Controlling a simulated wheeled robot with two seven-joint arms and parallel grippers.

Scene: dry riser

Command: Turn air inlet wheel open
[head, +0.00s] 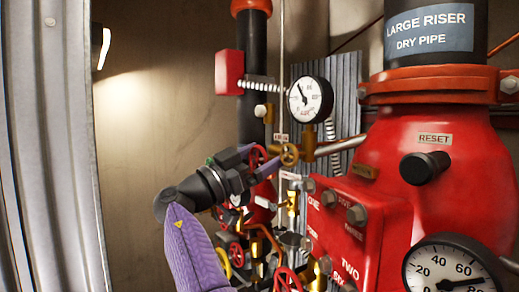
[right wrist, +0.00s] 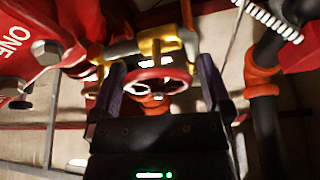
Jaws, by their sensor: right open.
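A small red handwheel (right wrist: 153,74) sits on a brass valve (right wrist: 165,42) in the right wrist view. I take it as the air inlet wheel, though no label for it is readable. My right gripper (right wrist: 159,66) is open, with one dark purple finger on each side of the wheel. I cannot tell whether either finger touches it. In the head view my right gripper (head: 262,166) reaches in from below at the red wheel (head: 257,156), partly covering it. My left gripper is not in view.
The large red riser body (head: 380,160) fills the right side. The wall at left is clear.

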